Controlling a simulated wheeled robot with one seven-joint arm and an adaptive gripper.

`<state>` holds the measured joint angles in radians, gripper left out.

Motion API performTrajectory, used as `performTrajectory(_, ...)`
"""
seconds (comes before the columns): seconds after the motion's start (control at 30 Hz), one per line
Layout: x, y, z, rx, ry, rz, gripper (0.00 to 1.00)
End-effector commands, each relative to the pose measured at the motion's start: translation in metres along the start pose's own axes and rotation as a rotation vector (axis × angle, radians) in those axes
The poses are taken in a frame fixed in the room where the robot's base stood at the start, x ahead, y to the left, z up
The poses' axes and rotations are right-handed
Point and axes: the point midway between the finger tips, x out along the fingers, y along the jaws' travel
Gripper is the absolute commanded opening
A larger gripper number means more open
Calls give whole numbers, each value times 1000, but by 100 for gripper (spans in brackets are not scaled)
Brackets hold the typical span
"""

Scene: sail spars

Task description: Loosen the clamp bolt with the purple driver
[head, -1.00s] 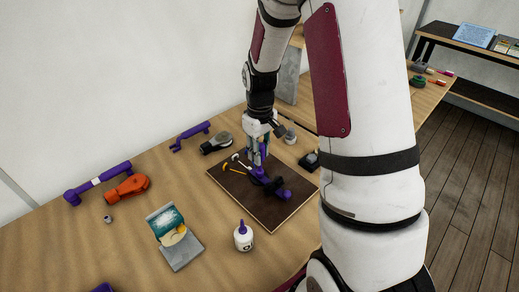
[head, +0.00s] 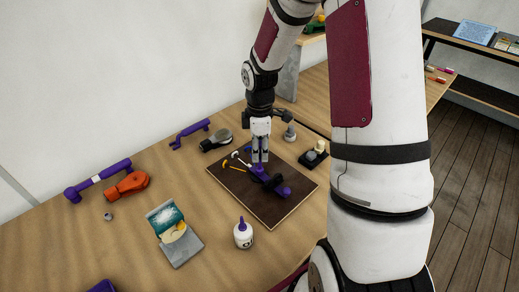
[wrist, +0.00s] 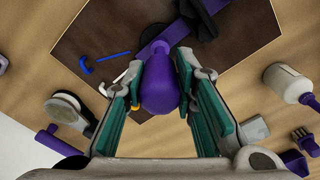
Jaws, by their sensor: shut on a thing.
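My gripper (head: 260,158) points down over the dark board (head: 241,197), its fingers shut on the purple driver's bulbous handle (wrist: 159,90). In the wrist view the handle sits between the two green-lined fingers (wrist: 160,98). A purple piece with a black part (head: 277,185) lies on the board just below and to the right of my gripper. It also shows at the top of the wrist view (wrist: 190,18). The clamp bolt and the driver's tip cannot be made out.
A white bottle with a purple tip (head: 243,235) stands in front of the board. An orange tool (head: 127,187), a purple bar (head: 98,181) and a picture card on a stand (head: 174,234) are to the left. A grey-black tool (head: 216,141) lies behind. Hex keys (wrist: 86,65) lie on the board.

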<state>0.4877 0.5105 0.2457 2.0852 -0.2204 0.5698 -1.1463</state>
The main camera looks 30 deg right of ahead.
Motion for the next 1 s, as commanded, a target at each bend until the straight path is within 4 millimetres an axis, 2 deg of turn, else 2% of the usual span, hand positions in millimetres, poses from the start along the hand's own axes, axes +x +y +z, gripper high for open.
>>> performTrajectory(0.17,-5,0,0,13,-1,2,0)
performTrajectory(0.63,-45,-1,0,17,0,2,0)
performTrajectory(1.0,-47,0,-4,4,0,1,0)
